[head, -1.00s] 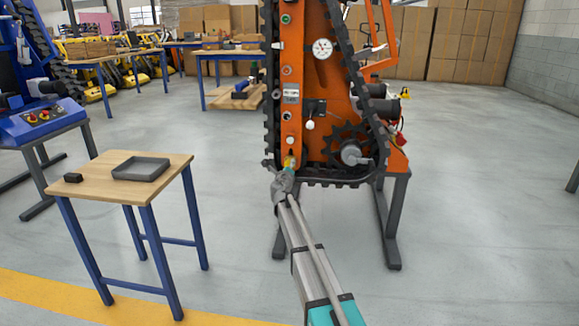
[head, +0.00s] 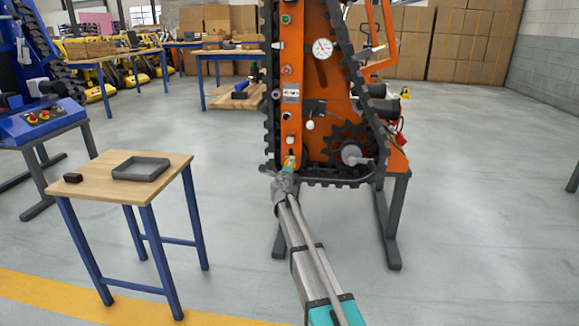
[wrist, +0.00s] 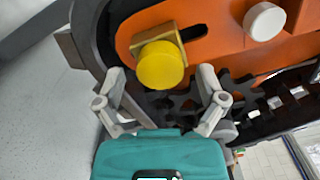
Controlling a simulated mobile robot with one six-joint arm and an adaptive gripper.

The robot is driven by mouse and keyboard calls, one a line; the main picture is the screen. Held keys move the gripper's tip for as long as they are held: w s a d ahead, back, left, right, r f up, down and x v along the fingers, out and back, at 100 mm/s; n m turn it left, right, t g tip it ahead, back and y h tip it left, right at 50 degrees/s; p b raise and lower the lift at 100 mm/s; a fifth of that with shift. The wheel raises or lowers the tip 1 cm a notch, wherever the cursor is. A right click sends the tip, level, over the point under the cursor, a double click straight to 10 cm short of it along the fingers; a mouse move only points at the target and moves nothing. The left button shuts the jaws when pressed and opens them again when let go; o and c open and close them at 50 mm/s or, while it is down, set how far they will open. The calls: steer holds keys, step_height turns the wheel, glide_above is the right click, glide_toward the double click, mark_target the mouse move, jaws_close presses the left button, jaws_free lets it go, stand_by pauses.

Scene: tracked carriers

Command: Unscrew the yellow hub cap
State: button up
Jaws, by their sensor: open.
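The yellow hub cap (wrist: 161,65) is a round knob on a brass-coloured block (wrist: 158,41) fixed to the orange carrier plate (wrist: 215,35). In the head view the cap (head: 290,162) shows small at the lower left of the orange tracked carrier (head: 300,100). My gripper (wrist: 162,90) is open and empty in the wrist view. Its fingers stand left and right of the cap's lower part, with a gap on both sides. In the head view my gripper (head: 283,182) is just below the cap, and its fingers are too small to read.
A white round knob (wrist: 264,21) sits right of the cap. A dark toothed sprocket (wrist: 185,95) and the black track lie close by. A small table (head: 90,180) with a grey tray (head: 141,168) and a black block (head: 73,178) stands at left, with clear floor between.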

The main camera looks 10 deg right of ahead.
stand_by(0.4)
steer(key=shift+m, duration=4.8)
steer(key=m, duration=0.9)
steer(key=shift+m, duration=0.4)
